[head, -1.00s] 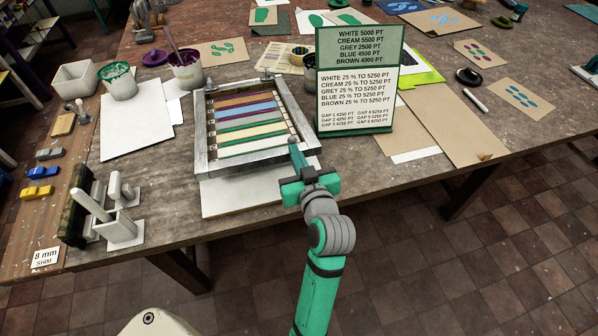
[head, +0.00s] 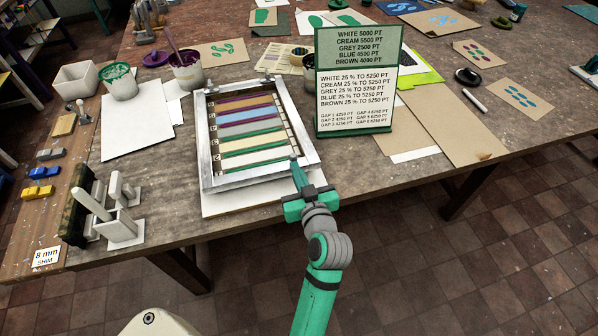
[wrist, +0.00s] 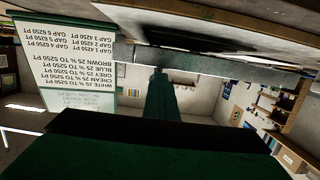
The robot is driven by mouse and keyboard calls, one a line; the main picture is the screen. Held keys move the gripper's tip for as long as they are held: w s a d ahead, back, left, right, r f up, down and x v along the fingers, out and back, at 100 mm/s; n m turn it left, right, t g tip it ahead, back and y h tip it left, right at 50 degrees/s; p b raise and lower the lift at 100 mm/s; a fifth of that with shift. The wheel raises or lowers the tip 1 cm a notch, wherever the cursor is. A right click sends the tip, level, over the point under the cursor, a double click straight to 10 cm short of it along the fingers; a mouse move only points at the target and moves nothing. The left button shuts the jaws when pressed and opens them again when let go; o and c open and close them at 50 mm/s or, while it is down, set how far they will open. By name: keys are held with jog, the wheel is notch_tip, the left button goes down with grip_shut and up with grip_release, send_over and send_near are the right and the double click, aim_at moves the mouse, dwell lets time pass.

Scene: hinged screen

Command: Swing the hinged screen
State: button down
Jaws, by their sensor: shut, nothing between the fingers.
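The hinged screen (head: 208,172) is a grey metal frame around rows of coloured strips, with its hinge clamps at the far edge. It lies low over a white board (head: 240,203), close to flat; I cannot tell whether its front edge touches down. My gripper (head: 295,165) is shut and empty, at the screen's front right corner. In the wrist view, which is upside down, the shut fingers (wrist: 158,85) reach to the grey frame bar (wrist: 215,63). Whether they touch it is unclear.
A green and white sign (head: 355,85) stands right behind my gripper's corner of the screen. Paint pots (head: 187,75) stand at the back left. A grey holder with upright handles (head: 120,225) stands at the front left.

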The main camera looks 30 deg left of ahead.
jog(key=shift+w+a+f, duration=0.1)
jog(key=shift+w+f, duration=0.2)
jog(key=shift+f, duration=0.05)
jog(key=c, duration=2.5)
grip_release()
jog(key=shift+s+f, duration=0.15)
jog(key=shift+f, duration=1.1)
jog(key=shift+c, duration=0.2)
jog(key=o, duration=0.4)
jog(key=shift+d, duration=0.2)
jog(key=shift+o, duration=0.5)
jog(key=shift+s+d+f, duration=0.15)
jog(key=shift+s+d, duration=0.15)
jog(key=shift+s, duration=0.1)
jog(key=v, duration=1)
jog(key=shift+s+r, duration=0.2)
jog(key=shift+r, duration=0.25)
